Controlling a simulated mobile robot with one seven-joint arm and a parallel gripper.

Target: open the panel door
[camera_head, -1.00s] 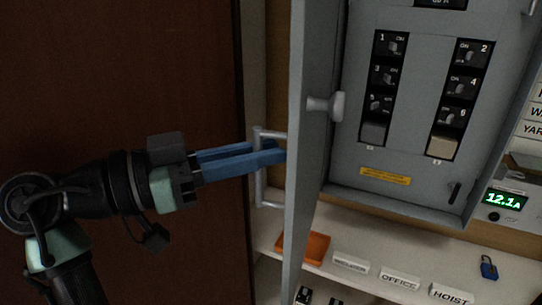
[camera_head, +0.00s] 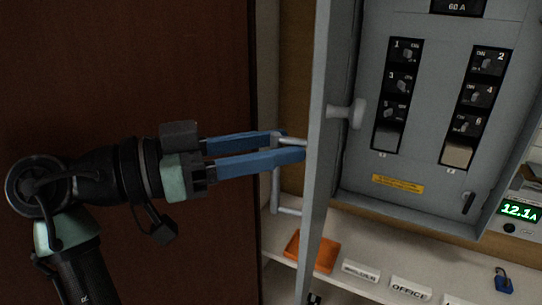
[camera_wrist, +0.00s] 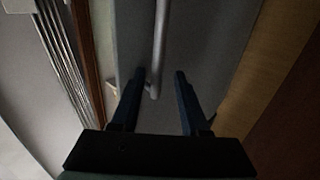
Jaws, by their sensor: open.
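The grey panel door (camera_head: 322,150) stands swung open, seen almost edge-on in the head view, with the cabinet's breaker face (camera_head: 430,130) exposed to its right. Its bar handle (camera_head: 275,190) is on the door's left, outer face. My gripper (camera_head: 291,146) has its blue fingers open at the upper part of the handle. In the wrist view, the handle bar (camera_wrist: 158,50) lies between the two open fingers (camera_wrist: 156,90) in the picture, in front of the grey door face (camera_wrist: 205,40). I cannot tell whether a finger touches the bar.
A white knob (camera_head: 345,113) sticks out from the door's inner side. Below is a shelf with an orange tray (camera_head: 311,251), name labels (camera_head: 411,287) and a blue padlock (camera_head: 503,281). A lit meter (camera_head: 519,211) is at right. A dark brown surface (camera_head: 120,70) fills the left.

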